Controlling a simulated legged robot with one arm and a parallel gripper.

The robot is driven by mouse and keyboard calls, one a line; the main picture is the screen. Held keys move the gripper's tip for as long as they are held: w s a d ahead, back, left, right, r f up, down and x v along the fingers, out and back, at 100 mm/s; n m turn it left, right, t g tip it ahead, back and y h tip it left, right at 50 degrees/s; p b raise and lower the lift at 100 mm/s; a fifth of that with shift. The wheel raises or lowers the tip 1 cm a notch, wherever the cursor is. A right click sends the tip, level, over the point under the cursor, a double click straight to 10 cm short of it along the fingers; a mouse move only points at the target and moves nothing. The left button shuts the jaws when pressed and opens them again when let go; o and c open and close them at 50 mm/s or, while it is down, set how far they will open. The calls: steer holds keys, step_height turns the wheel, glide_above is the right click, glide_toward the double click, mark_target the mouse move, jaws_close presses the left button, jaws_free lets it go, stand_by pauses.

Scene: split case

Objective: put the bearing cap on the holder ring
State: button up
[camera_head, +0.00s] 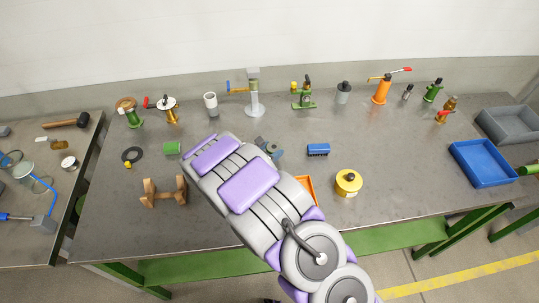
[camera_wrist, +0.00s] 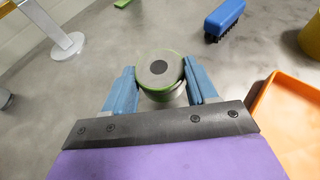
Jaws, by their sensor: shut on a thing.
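My gripper (camera_wrist: 160,82) has its two blue fingers on either side of a round grey piece with a green rim and a dark centre, which looks like the bearing cap (camera_wrist: 160,66). The fingers are shut on it, and its round face is toward the wrist camera. In the head view my gripper (camera_head: 269,147) is over the middle of the bench, and the held piece is mostly hidden there. A flat dark ring (camera_head: 123,155) lies at the left of the bench; it may be the holder ring, but I cannot tell for sure.
A blue brush (camera_head: 318,149) and a yellow canister (camera_head: 348,187) are right of my gripper. An orange tray (camera_wrist: 290,125) is close by on the right. A green cylinder (camera_head: 172,148) and wooden dumbbell-shaped piece (camera_head: 164,194) stand left.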

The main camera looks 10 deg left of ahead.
steer(key=shift+w+a, duration=0.15)
steer(key=shift+w, duration=0.3)
steer(key=f, duration=0.1)
steer(key=f+b, duration=0.1)
steer(key=f, duration=0.1)
steer(key=shift+a+f, duration=0.2)
steer(key=shift+f, duration=0.1)
steer(key=shift+r, duration=0.1)
steer(key=o, duration=1.3)
steer(key=shift+d, duration=0.1)
steer(key=p+v, duration=0.2)
steer(key=v, duration=1)
